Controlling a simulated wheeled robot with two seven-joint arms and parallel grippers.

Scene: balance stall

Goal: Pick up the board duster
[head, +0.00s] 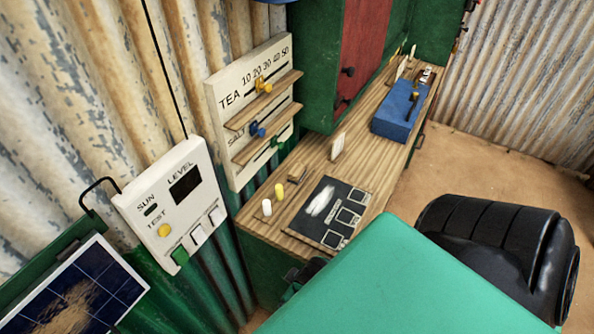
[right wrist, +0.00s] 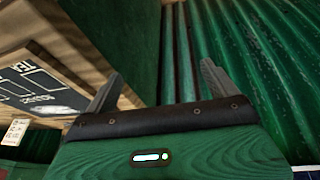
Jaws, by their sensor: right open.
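A small wooden block (head: 297,172), which looks like the board duster, lies on the wooden counter (head: 310,160) behind the slate, near the wall; its details are too small to tell. The dark slate (head: 318,227) has a white chalk smear and drawn boxes. My right gripper (right wrist: 160,85) is open and empty in the right wrist view, its fingers apart beside the counter edge, facing green corrugated sheet. The slate (right wrist: 45,90) shows at the left of that view; the duster does not show there. In the head view the right fingertips are not clear. My left gripper is not in view.
A white chalk (head: 267,207) and a yellow chalk (head: 279,190) stand near the block. A pale upright card (head: 337,146) and a blue box (head: 392,122) stand farther along. The slider board (head: 225,95) and level panel (head: 150,190) are on the left wall.

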